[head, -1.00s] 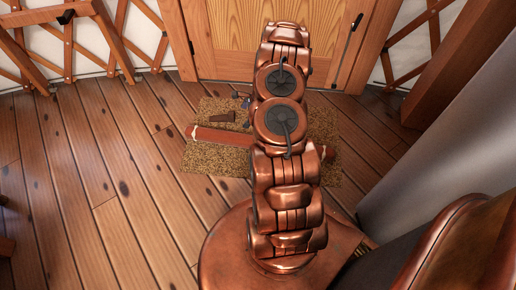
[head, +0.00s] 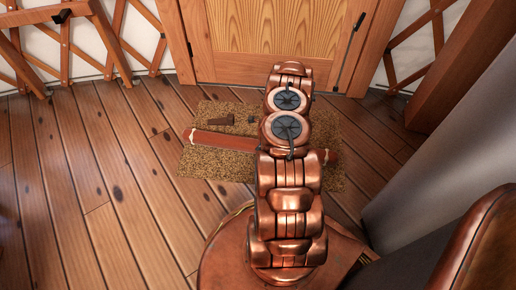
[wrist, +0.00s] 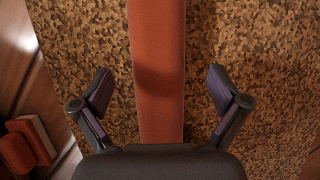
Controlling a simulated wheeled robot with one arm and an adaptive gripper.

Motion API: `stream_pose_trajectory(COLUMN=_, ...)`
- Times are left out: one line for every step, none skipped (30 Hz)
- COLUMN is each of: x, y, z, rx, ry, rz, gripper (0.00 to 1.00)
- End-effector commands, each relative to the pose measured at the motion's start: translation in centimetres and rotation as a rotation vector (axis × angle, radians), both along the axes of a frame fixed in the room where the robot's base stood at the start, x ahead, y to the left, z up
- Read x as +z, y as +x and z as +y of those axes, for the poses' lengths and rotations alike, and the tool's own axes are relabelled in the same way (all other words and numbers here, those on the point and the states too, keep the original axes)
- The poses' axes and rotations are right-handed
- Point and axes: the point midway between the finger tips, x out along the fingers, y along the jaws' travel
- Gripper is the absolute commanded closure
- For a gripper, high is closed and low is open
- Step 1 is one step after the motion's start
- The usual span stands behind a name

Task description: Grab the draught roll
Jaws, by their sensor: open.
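The draught roll (head: 225,141) is a long rust-red tube with a pale band near its left end. It lies across a speckled brown mat (head: 212,163), and my arm hides its middle in the head view. In the wrist view the roll (wrist: 157,40) runs straight up and down the picture. My gripper (wrist: 160,84) is open, with one dark finger on each side of the roll and a gap to it on both sides. A shadow falls on the roll between the fingers. Height above the mat is hard to judge.
A brown wedge-like piece (head: 217,119) lies on the mat behind the roll. A wooden door (head: 265,40) stands beyond the mat. A grey curved surface (head: 450,150) is at the right. The plank floor (head: 90,170) to the left is mostly clear.

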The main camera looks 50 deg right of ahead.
Motion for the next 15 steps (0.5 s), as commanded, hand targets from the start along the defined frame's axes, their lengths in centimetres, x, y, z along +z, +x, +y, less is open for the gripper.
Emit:
stream_pose_trajectory(x=-1.2, y=0.0, z=0.2, rx=0.000, ry=0.000, rz=0.001, gripper=0.02)
stream_pose_trajectory(x=-1.6, y=0.1, z=0.3, rx=-0.001, ry=0.001, rz=0.002, gripper=0.02)
stream_pose_trajectory(x=-2.1, y=0.3, z=0.5, rx=-0.001, ry=0.001, rz=0.002, gripper=0.02)
stream_pose_trajectory(x=-2.4, y=0.4, z=0.6, rx=0.001, ry=0.001, rz=0.002, gripper=0.02)
stream_pose_trajectory(x=-2.8, y=0.6, z=0.7, rx=0.001, ry=0.002, rz=0.002, gripper=0.02)
stream_pose_trajectory(x=-3.1, y=0.7, z=0.8, rx=0.001, ry=0.002, rz=0.002, gripper=0.02)
stream_pose_trajectory(x=-3.2, y=0.7, z=0.9, rx=0.000, ry=0.002, rz=0.003, gripper=0.02)
stream_pose_trajectory(x=-3.3, y=0.8, z=0.9, rx=0.000, ry=0.002, rz=0.003, gripper=0.02)
stream_pose_trajectory(x=-3.3, y=0.8, z=0.9, rx=-0.001, ry=0.003, rz=0.002, gripper=0.02)
stream_pose_trajectory(x=-3.3, y=0.8, z=0.9, rx=-0.001, ry=0.003, rz=0.002, gripper=0.02)
stream_pose_trajectory(x=-3.3, y=0.8, z=0.9, rx=-0.001, ry=0.002, rz=0.001, gripper=0.02)
stream_pose_trajectory(x=-3.2, y=0.8, z=0.9, rx=-0.001, ry=0.002, rz=0.001, gripper=0.02)
stream_pose_trajectory(x=-3.2, y=0.8, z=0.9, rx=-0.001, ry=0.002, rz=0.001, gripper=0.02)
stream_pose_trajectory(x=-3.2, y=0.9, z=0.9, rx=0.000, ry=0.002, rz=0.001, gripper=0.02)
stream_pose_trajectory(x=-3.2, y=0.8, z=0.9, rx=-0.001, ry=0.002, rz=0.001, gripper=0.04)
